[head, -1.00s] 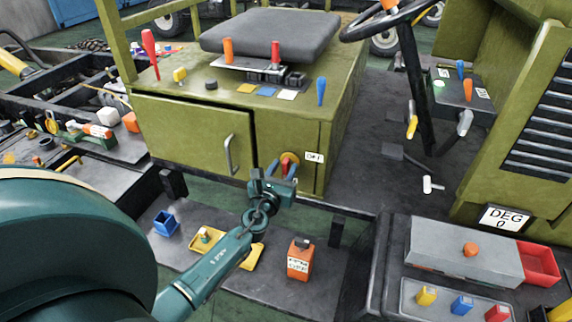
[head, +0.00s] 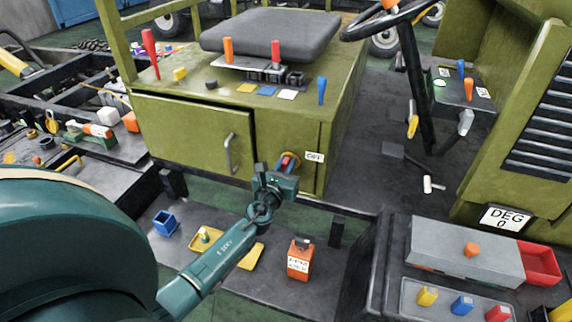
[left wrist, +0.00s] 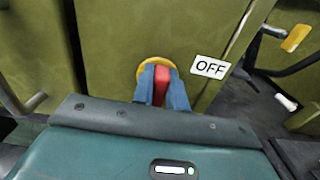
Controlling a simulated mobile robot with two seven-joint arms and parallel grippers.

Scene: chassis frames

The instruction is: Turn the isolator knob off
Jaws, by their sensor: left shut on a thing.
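The isolator knob is red on a round yellow plate, on the green front panel under the seat. In the left wrist view the red knob (left wrist: 160,86) stands between the two blue fingers of my left gripper (left wrist: 161,90), which are shut on it. In the head view the knob (head: 287,163) is partly hidden by the left gripper (head: 284,168), which reaches up to the panel from below. A white label reading OFF (left wrist: 209,67) is right of the yellow plate; it also shows in the head view (head: 314,157). My right gripper is not in view.
A cabinet door with a grey handle (head: 230,153) is left of the knob. Levers (head: 321,91) stand on the seat base. The grey floor (head: 365,165) to the right is partly clear.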

